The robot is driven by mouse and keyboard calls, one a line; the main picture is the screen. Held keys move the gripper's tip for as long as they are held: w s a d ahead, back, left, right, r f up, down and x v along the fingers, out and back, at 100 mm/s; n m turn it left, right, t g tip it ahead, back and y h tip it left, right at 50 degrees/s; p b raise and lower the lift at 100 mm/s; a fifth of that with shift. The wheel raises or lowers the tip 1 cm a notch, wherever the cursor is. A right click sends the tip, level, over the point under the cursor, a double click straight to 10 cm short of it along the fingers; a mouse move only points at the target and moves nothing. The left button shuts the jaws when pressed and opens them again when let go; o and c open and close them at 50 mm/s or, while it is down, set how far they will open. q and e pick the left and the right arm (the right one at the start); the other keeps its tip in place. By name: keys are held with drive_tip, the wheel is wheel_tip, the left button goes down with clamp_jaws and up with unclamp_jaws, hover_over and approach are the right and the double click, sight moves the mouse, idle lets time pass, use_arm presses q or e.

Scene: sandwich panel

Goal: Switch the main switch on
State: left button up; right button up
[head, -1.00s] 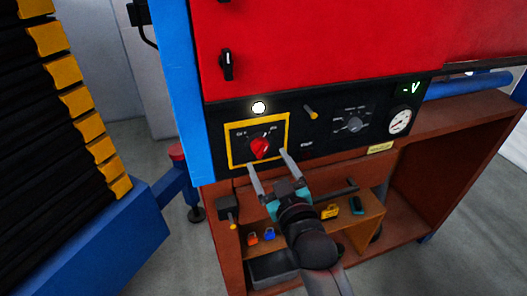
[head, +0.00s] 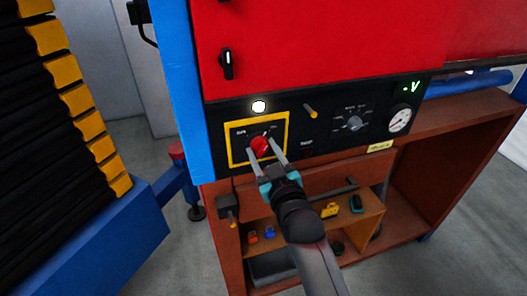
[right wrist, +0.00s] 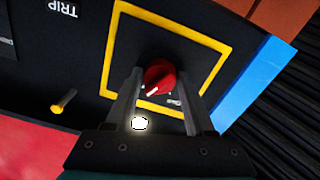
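The main switch is a red knob (head: 260,147) inside a yellow frame (head: 287,138) on the black control panel; its labels are too small to read. My right gripper (head: 262,144) has its two fingers on either side of the knob, apparently touching it. In the right wrist view the knob (right wrist: 159,76) sits between the fingertips (right wrist: 159,82), and its white pointer mark slants toward lower left in that inverted picture. Any slight gap at the fingers is hard to judge. My left gripper is not in view.
A lit white lamp (head: 259,106) is above the frame. A yellow-brown peg (head: 310,111), a grey selector dial (head: 355,123) and a round gauge (head: 400,120) are to the right. Below is a brown shelf (head: 375,211) with small coloured items. A blue post (head: 183,90) borders the panel's left.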

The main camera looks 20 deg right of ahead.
clamp_jaws()
drive_tip(key=shift+r+m+p, duration=0.15)
drive_tip(key=shift+m+p, duration=0.45)
drive_tip(key=shift+p, duration=0.25)
drive_tip(key=shift+m+p, duration=0.6)
drive_tip(key=shift+m, duration=0.4)
drive_tip(key=o, duration=0.5)
unclamp_jaws()
drive_tip(key=shift+s+f, duration=0.1)
drive_tip(key=shift+f, duration=0.1)
